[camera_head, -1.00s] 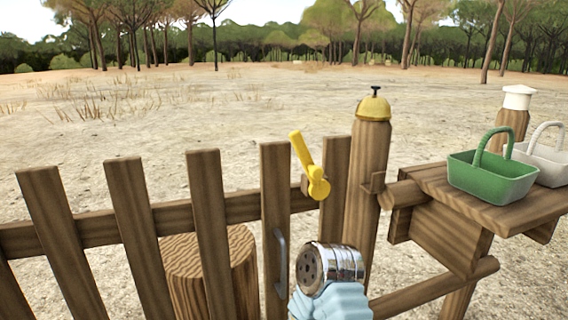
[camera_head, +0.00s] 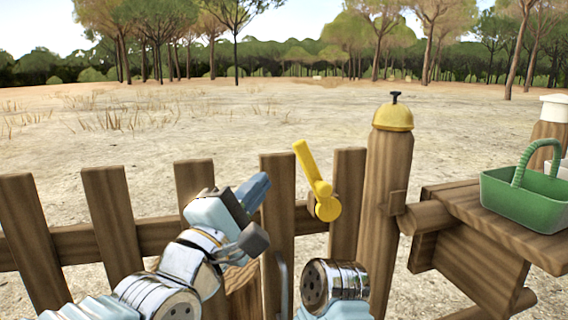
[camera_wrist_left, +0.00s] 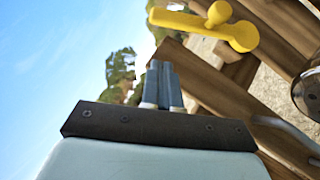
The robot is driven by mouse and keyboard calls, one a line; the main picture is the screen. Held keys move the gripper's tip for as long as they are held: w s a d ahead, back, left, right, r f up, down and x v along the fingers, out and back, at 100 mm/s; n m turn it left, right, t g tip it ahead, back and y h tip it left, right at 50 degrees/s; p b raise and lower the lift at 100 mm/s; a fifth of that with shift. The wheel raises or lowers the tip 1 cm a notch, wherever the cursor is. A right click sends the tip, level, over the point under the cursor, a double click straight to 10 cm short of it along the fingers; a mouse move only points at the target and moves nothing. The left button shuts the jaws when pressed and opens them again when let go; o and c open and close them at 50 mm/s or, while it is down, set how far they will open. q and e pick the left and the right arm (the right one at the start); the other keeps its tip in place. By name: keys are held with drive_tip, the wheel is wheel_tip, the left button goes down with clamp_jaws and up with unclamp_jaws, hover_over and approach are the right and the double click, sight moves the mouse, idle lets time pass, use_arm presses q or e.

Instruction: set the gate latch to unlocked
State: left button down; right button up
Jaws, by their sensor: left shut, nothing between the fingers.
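The gate latch is a yellow lever (camera_head: 316,178) on a round yellow hub, mounted near the top of the wooden gate (camera_head: 278,205). In the head view its arm points up, leaning a little left. My left gripper (camera_head: 254,191) is shut and empty, left of the latch and in front of the gate slats, apart from the lever. In the left wrist view the closed blue fingertips (camera_wrist_left: 162,72) show below the yellow latch (camera_wrist_left: 205,24), with a gap between them. My right gripper is not in view.
A post with a yellow bell (camera_head: 393,117) stands right of the latch. A wooden shelf (camera_head: 448,205) with a green basket (camera_head: 525,192) is farther right. A metal handle (camera_head: 281,285) is low on the gate. A chrome and pale blue link of mine sits below the latch.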

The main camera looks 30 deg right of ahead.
sight(298, 156)
use_arm(q)
drive_tip(key=d, duration=0.1)
drive_tip(key=d+r, duration=0.1)
drive_tip(key=d+r+p, duration=0.1)
drive_tip(key=d, duration=0.1)
drive_tip(key=shift+w, duration=0.15)
drive_tip(key=shift+d+r, duration=0.15)
drive_tip(key=shift+d, duration=0.35)
drive_tip(key=shift+d+r+m+p, duration=0.3)
drive_tip(key=shift+d+r+p, duration=0.2)
drive_tip(key=shift+p, duration=0.1)
drive_tip(key=shift+s+d+g, duration=0.25)
drive_tip(key=shift+g, duration=0.05)
